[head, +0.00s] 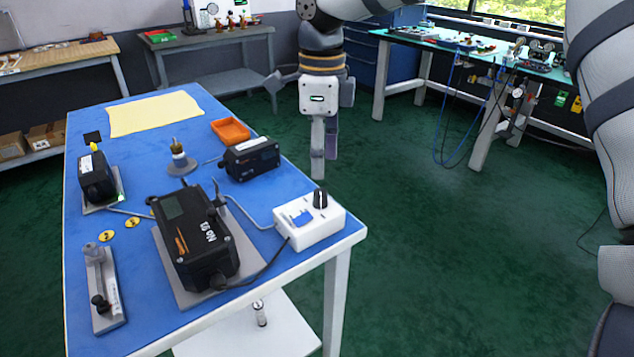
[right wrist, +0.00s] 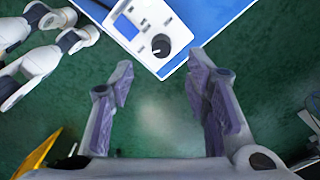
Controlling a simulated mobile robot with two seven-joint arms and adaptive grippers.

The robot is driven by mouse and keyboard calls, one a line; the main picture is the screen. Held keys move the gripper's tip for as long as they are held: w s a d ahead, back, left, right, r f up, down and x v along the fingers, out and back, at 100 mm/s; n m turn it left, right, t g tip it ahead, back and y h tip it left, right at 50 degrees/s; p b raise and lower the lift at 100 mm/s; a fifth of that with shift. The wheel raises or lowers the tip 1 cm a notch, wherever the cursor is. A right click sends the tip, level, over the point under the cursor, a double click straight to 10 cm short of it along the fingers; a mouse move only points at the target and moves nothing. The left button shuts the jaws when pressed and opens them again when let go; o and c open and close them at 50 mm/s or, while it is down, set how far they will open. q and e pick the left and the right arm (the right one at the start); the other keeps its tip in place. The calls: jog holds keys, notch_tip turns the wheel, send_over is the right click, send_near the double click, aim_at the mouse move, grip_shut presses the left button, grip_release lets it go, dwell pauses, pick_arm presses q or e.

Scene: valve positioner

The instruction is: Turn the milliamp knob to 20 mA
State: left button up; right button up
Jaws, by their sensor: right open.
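The black milliamp knob (head: 320,198) stands on top of a white box (head: 318,231) with a blue-and-white face, at the near right corner of the blue table. In the right wrist view the knob (right wrist: 161,45) and the box (right wrist: 172,22) are at the top, just beyond the fingertips. My right gripper (head: 325,168) points down past the table's right edge, behind the knob and apart from it. Its two purple-padded fingers (right wrist: 160,68) are spread wide with nothing between them. The dial marks are too small to read. My left gripper is not in view.
The blue table (head: 120,160) also holds a large black positioner (head: 195,240), smaller black units, an orange tray (head: 230,130) and a yellow cloth (head: 155,113). A cable runs from the box to the large positioner. Green floor is free right of the table.

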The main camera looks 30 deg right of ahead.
aim_at(320, 191)
notch_tip(320, 191, down, 8)
jog(key=shift+w+r, duration=0.1)
jog(key=shift+r, duration=0.15)
jog(key=shift+c, duration=0.4)
grip_shut()
